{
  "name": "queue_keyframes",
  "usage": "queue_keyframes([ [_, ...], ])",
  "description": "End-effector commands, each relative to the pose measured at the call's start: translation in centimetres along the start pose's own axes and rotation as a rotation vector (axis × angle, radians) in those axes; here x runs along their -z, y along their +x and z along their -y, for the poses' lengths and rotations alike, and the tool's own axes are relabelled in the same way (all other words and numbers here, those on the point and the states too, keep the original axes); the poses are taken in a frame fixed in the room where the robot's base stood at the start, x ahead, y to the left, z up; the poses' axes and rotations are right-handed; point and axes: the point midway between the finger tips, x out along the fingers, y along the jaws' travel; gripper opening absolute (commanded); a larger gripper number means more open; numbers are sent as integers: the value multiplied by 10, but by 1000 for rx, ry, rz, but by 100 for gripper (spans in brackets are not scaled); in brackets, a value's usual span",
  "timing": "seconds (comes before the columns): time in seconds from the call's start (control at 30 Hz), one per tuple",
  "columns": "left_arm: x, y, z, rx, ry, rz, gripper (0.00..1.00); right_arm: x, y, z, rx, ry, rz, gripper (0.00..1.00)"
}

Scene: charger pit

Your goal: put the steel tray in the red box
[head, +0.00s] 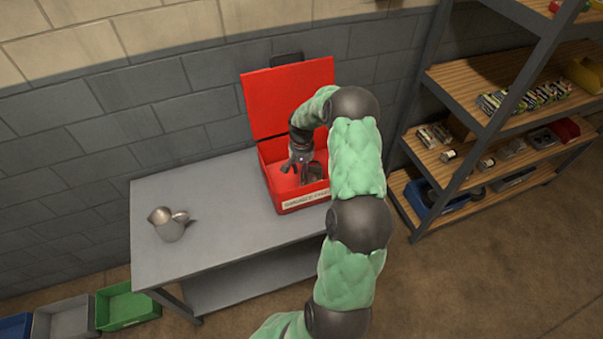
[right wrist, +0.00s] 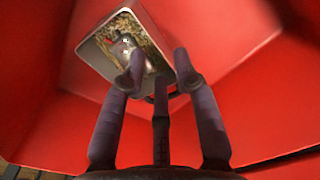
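The red box (head: 292,93) stands at the right of the grey table with its lid up. The steel tray (head: 315,171) is inside it, partly hidden by my right arm. In the right wrist view the tray (right wrist: 93,52) is tilted in the picture against the red walls, and its inside looks shiny and mottled; I cannot tell whether that is reflection or contents. My right gripper (head: 291,167) is down in the box beside the tray. Its fingers (right wrist: 160,80) are spread, with one fingertip overlapping the tray in the picture. My left gripper is not in view.
A shelf unit (head: 480,130) with small parts stands to the right. Green (head: 125,306) and grey (head: 64,318) bins sit on the floor at lower left. The table's middle is clear.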

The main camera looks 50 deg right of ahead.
Motion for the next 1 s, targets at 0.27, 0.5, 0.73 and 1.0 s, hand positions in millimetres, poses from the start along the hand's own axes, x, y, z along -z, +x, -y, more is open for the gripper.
queue_keyframes([
  [0.27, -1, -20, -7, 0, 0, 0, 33, 0, -54, 1, 0, -2, 0, 31],
  [0.5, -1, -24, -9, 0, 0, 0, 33, -1, -72, 0, 0, -2, 2, 31],
  [0.73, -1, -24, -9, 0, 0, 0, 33, -1, -72, 0, 0, -2, 2, 31],
  [1.0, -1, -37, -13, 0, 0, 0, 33, 0, -86, 0, -1, -2, 1, 31],
])
